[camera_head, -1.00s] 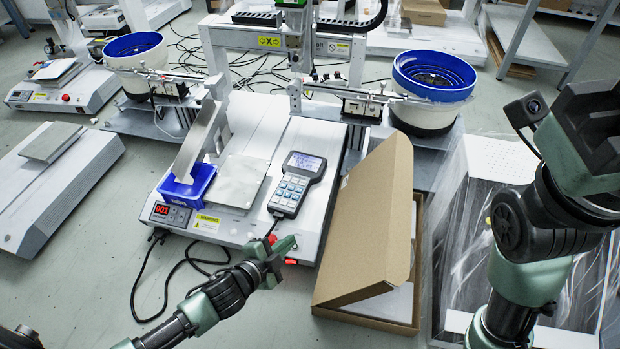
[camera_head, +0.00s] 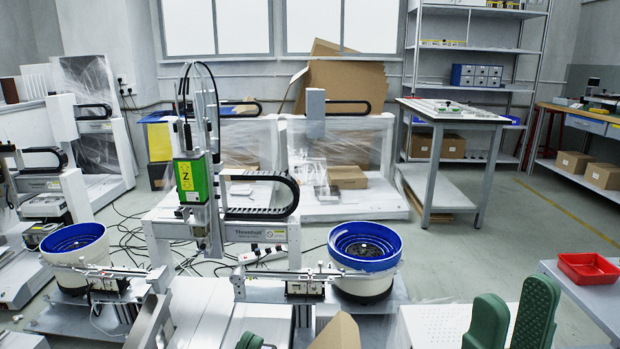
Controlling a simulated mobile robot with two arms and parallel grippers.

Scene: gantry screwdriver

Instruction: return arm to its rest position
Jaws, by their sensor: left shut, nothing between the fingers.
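My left gripper (camera_head: 250,341) shows only as a small green tip at the bottom edge of the head view, in front of the gantry screwdriver machine. It is shut and empty; the rest of that arm is below the frame. My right gripper (camera_head: 511,320) is at the bottom right. Its two green fingers point up and stand apart with nothing visible between them. The gantry screwdriver (camera_head: 190,180), with a green Z-axis block, stands upright left of centre, beyond the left gripper.
Blue-rimmed bowl feeders stand left (camera_head: 75,250) and right (camera_head: 366,247) of the gantry. A cardboard flap (camera_head: 338,334) rises between my grippers. A red tray (camera_head: 588,268) sits on a table at the right. Open floor lies at mid-right, before a metal workbench (camera_head: 453,112) and shelves.

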